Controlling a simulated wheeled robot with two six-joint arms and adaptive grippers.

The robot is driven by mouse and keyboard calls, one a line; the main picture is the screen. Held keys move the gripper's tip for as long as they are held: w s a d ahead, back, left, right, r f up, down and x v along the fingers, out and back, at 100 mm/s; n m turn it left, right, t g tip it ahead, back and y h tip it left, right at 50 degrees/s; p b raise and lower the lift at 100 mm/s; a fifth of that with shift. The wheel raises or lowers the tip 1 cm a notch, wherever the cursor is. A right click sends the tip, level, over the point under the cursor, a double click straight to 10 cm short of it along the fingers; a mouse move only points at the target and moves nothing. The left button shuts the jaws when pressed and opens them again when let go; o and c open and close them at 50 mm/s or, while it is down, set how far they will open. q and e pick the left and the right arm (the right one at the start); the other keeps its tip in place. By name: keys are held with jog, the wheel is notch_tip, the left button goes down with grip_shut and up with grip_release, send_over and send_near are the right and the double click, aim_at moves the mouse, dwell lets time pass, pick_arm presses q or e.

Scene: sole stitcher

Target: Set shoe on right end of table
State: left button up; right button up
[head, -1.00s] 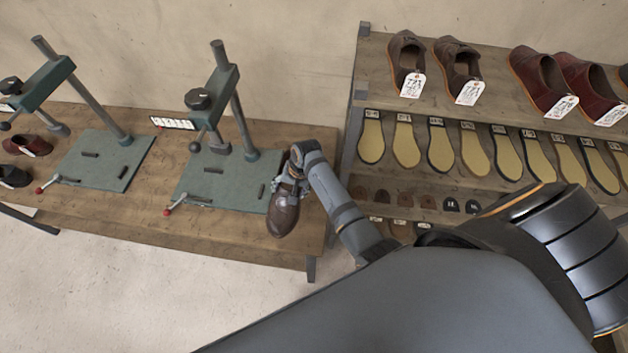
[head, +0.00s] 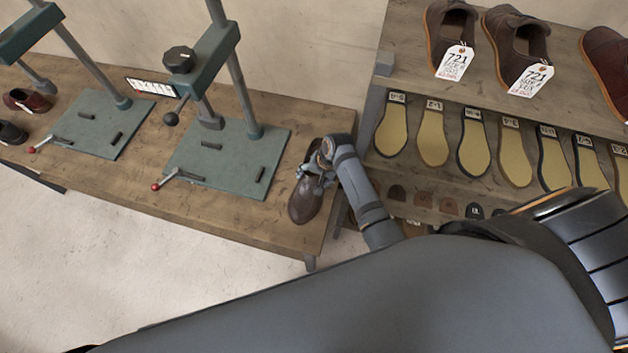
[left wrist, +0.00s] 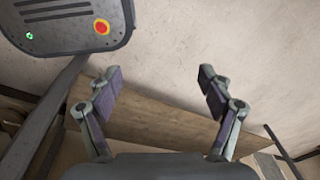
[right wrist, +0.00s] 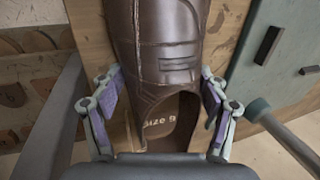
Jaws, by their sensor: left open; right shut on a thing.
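A dark brown shoe (head: 306,201) is at the right end of the wooden table (head: 262,222), right of the nearer green press base. My right gripper (head: 318,172) is shut on its heel part. In the right wrist view the shoe (right wrist: 168,50) lies between the fingers (right wrist: 163,110), its toe pointing away and "Size 9" readable on the insole. The shoe appears at the tabletop; whether its sole touches the wood I cannot tell. My left gripper (left wrist: 160,95) is open and empty in the left wrist view, and is out of the head view.
Two green presses (head: 225,160) (head: 85,120) with levers stand on the table. A red shoe (head: 27,101) and a dark shoe (head: 10,133) lie at the far left. A shelf (head: 395,55) with tagged shoes and yellow soles (head: 432,138) stands close on the right.

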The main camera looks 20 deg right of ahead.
jog(key=shift+s+a+r, duration=0.1)
jog(key=shift+a, duration=0.1)
jog(key=shift+s, duration=0.1)
jog(key=o, duration=1.3)
jog(key=shift+o, duration=1.2)
pick_arm(q)
jog(key=shift+s+a+r, duration=0.1)
jog(key=shift+s+a, duration=0.45)
jog(key=shift+a, duration=0.15)
pick_arm(e)
jog(key=shift+r, duration=0.15)
pick_arm(q)
jog(key=shift+w+d+f, duration=0.15)
jog(key=shift+w+f, duration=0.1)
jog(key=shift+w, duration=0.05)
pick_arm(e)
jog(key=v, duration=1.1)
jog(key=shift+d+r, duration=0.15)
jog(key=shift+r, duration=0.2)
